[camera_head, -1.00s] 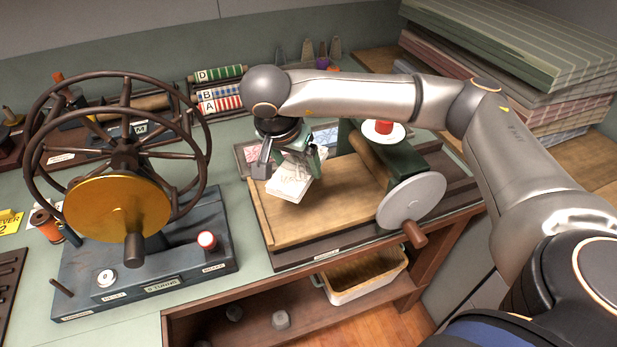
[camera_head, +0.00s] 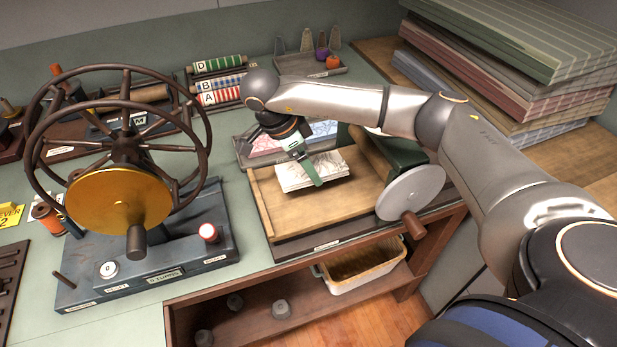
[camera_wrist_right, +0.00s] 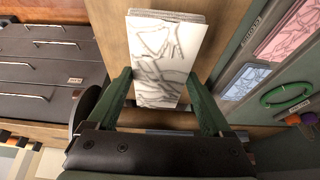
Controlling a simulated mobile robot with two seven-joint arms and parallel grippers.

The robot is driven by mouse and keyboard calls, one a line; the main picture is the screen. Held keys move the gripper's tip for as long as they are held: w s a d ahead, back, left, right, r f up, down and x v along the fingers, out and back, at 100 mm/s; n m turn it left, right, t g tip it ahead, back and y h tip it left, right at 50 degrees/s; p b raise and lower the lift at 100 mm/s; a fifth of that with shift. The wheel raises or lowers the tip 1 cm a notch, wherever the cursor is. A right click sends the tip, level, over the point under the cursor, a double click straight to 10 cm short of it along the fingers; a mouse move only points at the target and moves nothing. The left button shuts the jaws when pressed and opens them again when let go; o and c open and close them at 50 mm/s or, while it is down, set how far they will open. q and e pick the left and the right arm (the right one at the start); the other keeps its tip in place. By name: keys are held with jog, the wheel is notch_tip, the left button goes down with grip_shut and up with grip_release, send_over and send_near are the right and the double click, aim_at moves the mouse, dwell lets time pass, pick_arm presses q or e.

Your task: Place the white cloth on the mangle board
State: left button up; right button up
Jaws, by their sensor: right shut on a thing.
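The white cloth (camera_head: 322,174) is a folded stack with dark line patterns. It lies nearly level over the back part of the wooden mangle board (camera_head: 300,220), and I cannot tell whether it touches the board. My right gripper (camera_head: 306,168) is shut on the cloth, with a green finger across its near side. In the right wrist view, the cloth (camera_wrist_right: 168,55) is between the two green fingers of the gripper (camera_wrist_right: 157,78), with the wooden board (camera_wrist_right: 112,35) beyond it. My left gripper is not in view.
The mangle's grey disc crank (camera_head: 410,192) and green frame stand right of the board. A spoked wheel with a brass disc (camera_head: 118,203) stands left. Pink and blue patterned pieces (camera_head: 268,146) lie behind the cloth. Fabric stacks (camera_head: 520,70) fill the back right. A basket (camera_head: 362,270) sits below.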

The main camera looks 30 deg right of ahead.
aim_at(308, 178)
jog(key=shift+f, duration=2.1)
jog(key=shift+f, duration=0.1)
jog(key=o, duration=1.2)
jog(key=shift+c, duration=0.2)
jog(key=v, duration=1.2)
jog(key=shift+a, duration=0.1)
